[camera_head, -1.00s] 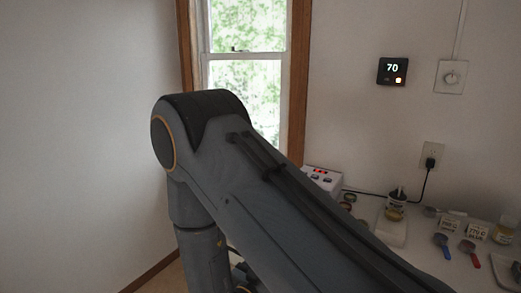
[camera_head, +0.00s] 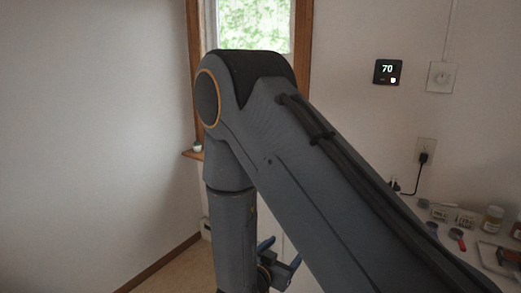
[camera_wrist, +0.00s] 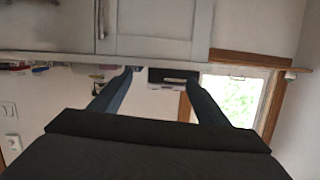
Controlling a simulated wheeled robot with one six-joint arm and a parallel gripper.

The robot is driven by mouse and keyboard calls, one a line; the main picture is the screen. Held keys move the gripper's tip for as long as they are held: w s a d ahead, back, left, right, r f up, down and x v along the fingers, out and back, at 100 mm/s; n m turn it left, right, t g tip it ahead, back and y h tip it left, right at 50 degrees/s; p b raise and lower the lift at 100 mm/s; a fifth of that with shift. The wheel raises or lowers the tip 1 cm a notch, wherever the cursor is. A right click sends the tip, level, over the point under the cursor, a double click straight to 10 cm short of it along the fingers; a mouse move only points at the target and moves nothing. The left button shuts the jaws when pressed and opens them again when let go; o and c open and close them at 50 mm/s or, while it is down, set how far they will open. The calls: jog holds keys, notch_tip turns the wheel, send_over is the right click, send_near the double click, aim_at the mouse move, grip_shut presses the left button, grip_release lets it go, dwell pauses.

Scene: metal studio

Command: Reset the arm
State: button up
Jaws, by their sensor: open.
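My arm fills the middle of the head view, bent at a raised elbow joint with the forearm link hanging down. My gripper (camera_head: 280,256) shows low in the head view, partly hidden behind my arm, with blue fingers. In the wrist view, which is upside down, my gripper (camera_wrist: 160,77) has its two blue fingers spread apart. It is open, and nothing is held between the fingers. A cabinet front (camera_wrist: 158,22) and the counter edge lie beyond them, apart from the fingers.
A window (camera_head: 253,25), thermostat (camera_head: 387,72) and outlet (camera_head: 426,151) are on the walls. The left side is clear.

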jog(key=s+d+r+n+g+y, duration=0.3)
jog(key=s+d+g, duration=0.3)
jog(key=s, duration=0.4)
jog(key=s+d+r+n+g+y, duration=0.3)
jog(key=s+d+r+g+y, duration=0.1)
jog(key=s, duration=0.6)
jog(key=shift+d+r+n+g, duration=0.3)
jog(key=shift+d+r+g, duration=0.3)
jog(key=shift+d+g, duration=0.65)
